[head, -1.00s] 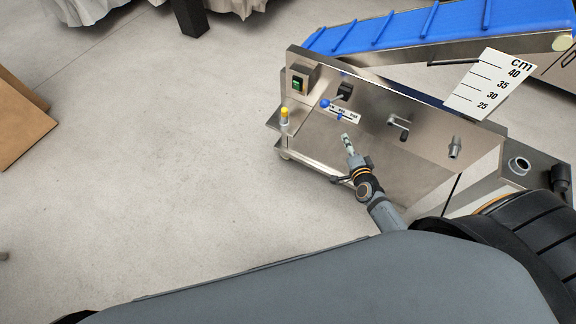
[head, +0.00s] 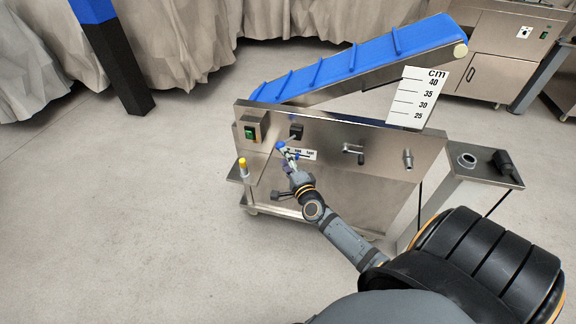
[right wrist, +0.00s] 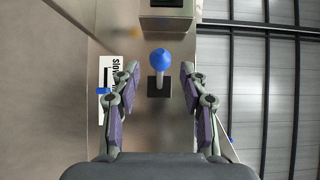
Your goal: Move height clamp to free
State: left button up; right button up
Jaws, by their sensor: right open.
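A lever with a blue ball knob (head: 281,146) sticks out from a black mount (head: 296,131) on the steel side panel (head: 345,187); no label names it as the height clamp. My right gripper (head: 288,158) is at this knob, its arm coming from the lower right. In the right wrist view, the blue knob (right wrist: 160,58) lies between the open fingertips (right wrist: 160,72), with a gap on both sides. The black mount shows behind it. My left gripper is out of view.
Left of the knob in the wrist view is a slow-fast label with a small blue slider (right wrist: 103,91). The panel also carries a green switch (head: 250,132), a crank handle (head: 353,153) and a metal spout (head: 407,158). A cm scale (head: 416,97) rises above.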

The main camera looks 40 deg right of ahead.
jog(key=b+x, duration=0.1)
jog(key=x, duration=0.4)
jog(key=shift+a, duration=0.1)
jog(key=shift+w, duration=0.15)
grip_shut()
jog(key=s+d+p, duration=0.1)
jog(key=s+d, duration=0.4)
jog(key=s, duration=0.1)
dwell(0.7)
jog(key=shift+s, duration=0.1)
grip_release()
